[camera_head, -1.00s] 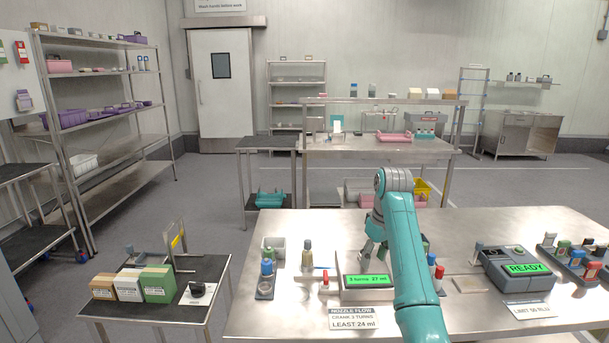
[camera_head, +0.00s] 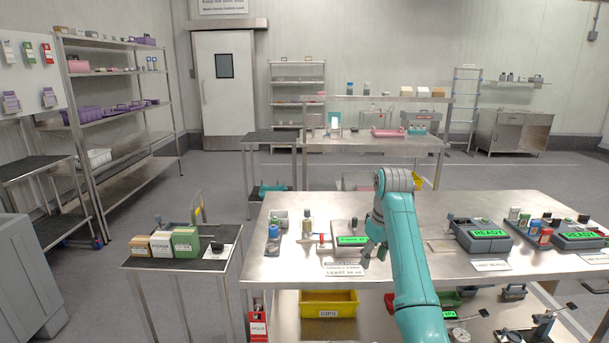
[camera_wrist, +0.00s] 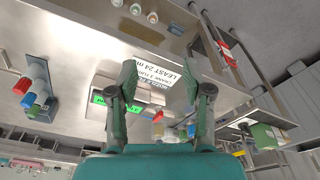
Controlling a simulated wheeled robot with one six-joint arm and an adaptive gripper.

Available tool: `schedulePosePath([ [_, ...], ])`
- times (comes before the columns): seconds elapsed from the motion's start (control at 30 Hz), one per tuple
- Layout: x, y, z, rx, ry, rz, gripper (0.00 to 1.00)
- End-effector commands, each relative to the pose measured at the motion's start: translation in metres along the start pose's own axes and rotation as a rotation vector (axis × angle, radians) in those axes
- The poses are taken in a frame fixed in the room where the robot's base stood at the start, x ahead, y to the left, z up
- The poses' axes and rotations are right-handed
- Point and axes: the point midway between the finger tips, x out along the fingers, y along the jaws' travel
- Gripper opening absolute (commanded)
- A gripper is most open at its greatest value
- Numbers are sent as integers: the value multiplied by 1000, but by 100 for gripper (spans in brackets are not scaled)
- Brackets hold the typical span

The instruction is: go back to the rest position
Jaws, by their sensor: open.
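In the head view my arm partly hides that device (camera_head: 345,228), whose display is lit green.
A black-topped side table (camera_head: 165,262) with several boxes stands at the left. Two grey devices reading READY (camera_head: 488,233) sit at the right of the steel table. A yellow bin (camera_head: 328,304) is underneath.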

Motion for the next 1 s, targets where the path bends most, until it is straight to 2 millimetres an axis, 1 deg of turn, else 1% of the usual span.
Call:
schedulePosePath([
  [0.03,8,0,2,3,2,1,50],
  [0.17,22,-1,4,9,13,7,50],
  [0.33,44,-2,9,19,30,17,50],
  [0.47,68,-4,15,29,48,28,50],
  [0.57,89,-6,21,40,65,38,50],
  [0.67,115,-9,30,53,85,49,50],
  [0.77,148,-14,43,69,113,65,50],
  [0.8,164,-17,50,77,127,72,50],
  [0.9,200,-25,69,97,165,93,50],
  [1.0,234,-34,90,118,203,113,50],
])
